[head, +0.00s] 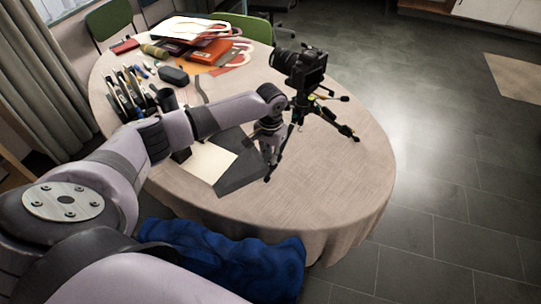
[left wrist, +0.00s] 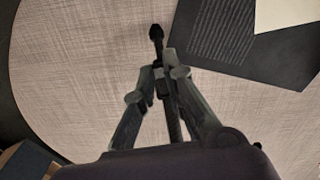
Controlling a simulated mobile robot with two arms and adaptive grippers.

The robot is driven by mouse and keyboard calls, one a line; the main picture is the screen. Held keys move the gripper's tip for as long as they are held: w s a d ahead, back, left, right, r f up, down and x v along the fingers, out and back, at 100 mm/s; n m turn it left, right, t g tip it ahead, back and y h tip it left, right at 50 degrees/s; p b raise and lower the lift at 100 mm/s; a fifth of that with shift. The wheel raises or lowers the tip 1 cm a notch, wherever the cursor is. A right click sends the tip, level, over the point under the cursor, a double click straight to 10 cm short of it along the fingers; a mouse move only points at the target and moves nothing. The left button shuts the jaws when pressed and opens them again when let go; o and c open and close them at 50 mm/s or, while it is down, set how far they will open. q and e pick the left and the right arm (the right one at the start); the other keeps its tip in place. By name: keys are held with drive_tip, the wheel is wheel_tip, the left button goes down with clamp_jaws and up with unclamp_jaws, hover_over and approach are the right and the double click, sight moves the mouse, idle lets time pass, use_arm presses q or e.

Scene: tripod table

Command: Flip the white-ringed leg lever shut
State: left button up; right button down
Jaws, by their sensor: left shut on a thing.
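A black tripod (head: 298,112) stands on the round table with a black camera (head: 300,66) on top. One leg spreads to the right with yellow-green parts near its top. Another leg comes toward the front left, partly behind my left gripper (head: 268,158). In the left wrist view, the two fingers of my left gripper (left wrist: 165,76) close around this dark leg (left wrist: 157,42), whose foot end sticks out beyond the fingertips. The white ring and its lever cannot be made out; the gripper covers that part of the leg. My right gripper is not in view.
A dark folder (head: 243,176) and a pale sheet (head: 208,161) lie left of the gripper. Bags and books (head: 205,47), pens and a dark case (head: 173,75) fill the table's far left. The table's right and front are clear. Blue cloth (head: 230,262) lies in front.

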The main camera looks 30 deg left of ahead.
use_arm(q)
clamp_jaws()
drive_tip(key=shift+s+t+p, duration=0.3)
drive_tip(key=shift+t+p, duration=0.4)
drive_tip(key=shift+p, duration=0.5)
drive_tip(key=shift+s+f+t+p, duration=0.25)
drive_tip(key=shift+f+t+p, duration=0.25)
drive_tip(key=shift+t+p, duration=0.5)
drive_tip(key=shift+f+t, duration=0.5)
drive_tip(key=shift+t, duration=0.5)
drive_tip(key=shift+f+t, duration=0.25)
drive_tip(key=shift+t, duration=0.45)
drive_tip(key=o, duration=0.7)
unclamp_jaws()
drive_tip(key=shift+c, duration=0.2)
